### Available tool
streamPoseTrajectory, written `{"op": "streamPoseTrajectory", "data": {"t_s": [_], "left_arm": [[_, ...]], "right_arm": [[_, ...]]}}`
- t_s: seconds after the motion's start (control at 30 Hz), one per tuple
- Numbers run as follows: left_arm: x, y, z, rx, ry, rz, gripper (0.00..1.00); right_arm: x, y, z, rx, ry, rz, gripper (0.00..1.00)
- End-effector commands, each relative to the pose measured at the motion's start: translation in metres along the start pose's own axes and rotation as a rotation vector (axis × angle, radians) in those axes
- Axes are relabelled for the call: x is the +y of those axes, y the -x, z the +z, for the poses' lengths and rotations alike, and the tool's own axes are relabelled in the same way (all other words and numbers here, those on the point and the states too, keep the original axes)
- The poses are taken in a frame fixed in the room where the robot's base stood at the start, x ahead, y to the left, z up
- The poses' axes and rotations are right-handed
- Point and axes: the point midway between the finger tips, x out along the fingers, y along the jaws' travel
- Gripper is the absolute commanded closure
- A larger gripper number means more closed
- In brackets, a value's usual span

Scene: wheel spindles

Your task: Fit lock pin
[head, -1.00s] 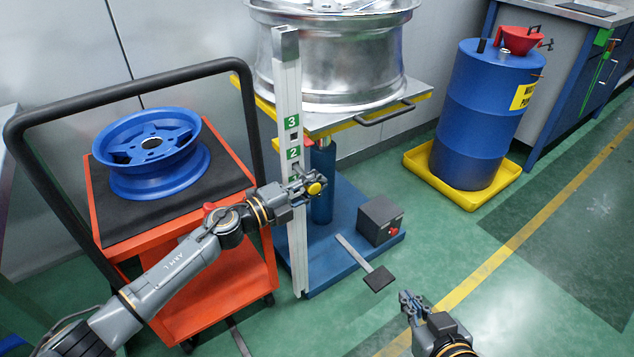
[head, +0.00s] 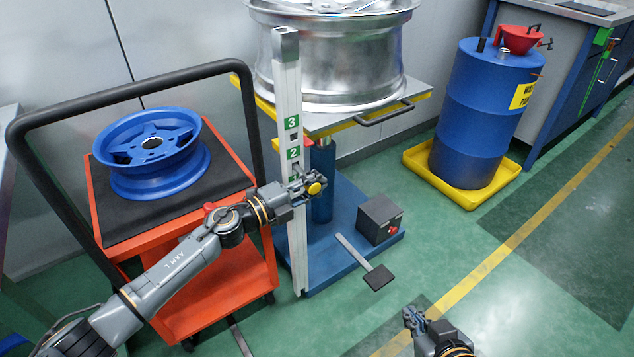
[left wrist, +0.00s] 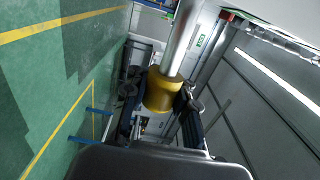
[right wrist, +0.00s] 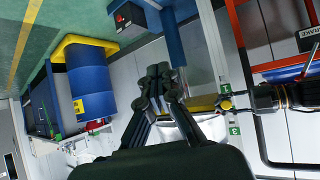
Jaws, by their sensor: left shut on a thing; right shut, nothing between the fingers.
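The lock pin has a yellow knob (head: 315,188) and, in the left wrist view, a thick silver shaft (left wrist: 182,40). My left gripper (head: 312,184) is shut on the knob (left wrist: 163,92), beside the upright silver post (head: 289,85), just below the green "2" label. I cannot tell whether the pin's tip is inside a hole. The post carries green number labels and dark holes; the lowest label is mostly hidden by the gripper. My right gripper (head: 412,315) is shut and empty, low in front of the lift, well apart from the post. It also shows in the right wrist view (right wrist: 158,72).
A large silver wheel (head: 330,60) rests on the lift's table (head: 425,92). A blue wheel (head: 150,155) lies on an orange cart (head: 215,215) at left. A blue drum (head: 480,115) stands in a yellow tray (head: 465,190). The floor at right is clear.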

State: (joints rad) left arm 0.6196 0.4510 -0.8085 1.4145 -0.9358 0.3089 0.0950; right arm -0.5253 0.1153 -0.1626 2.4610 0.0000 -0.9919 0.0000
Motion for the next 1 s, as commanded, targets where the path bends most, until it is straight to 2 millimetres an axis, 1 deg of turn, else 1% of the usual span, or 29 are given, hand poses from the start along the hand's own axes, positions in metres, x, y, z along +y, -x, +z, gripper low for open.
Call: {"op": "streamPoseTrajectory", "data": {"t_s": [1.0], "left_arm": [[-0.001,0.0,0.0,-0.005,-0.001,0.012,1.0]], "right_arm": [[0.004,0.01,0.032,-0.165,-0.002,0.009,1.0]]}}
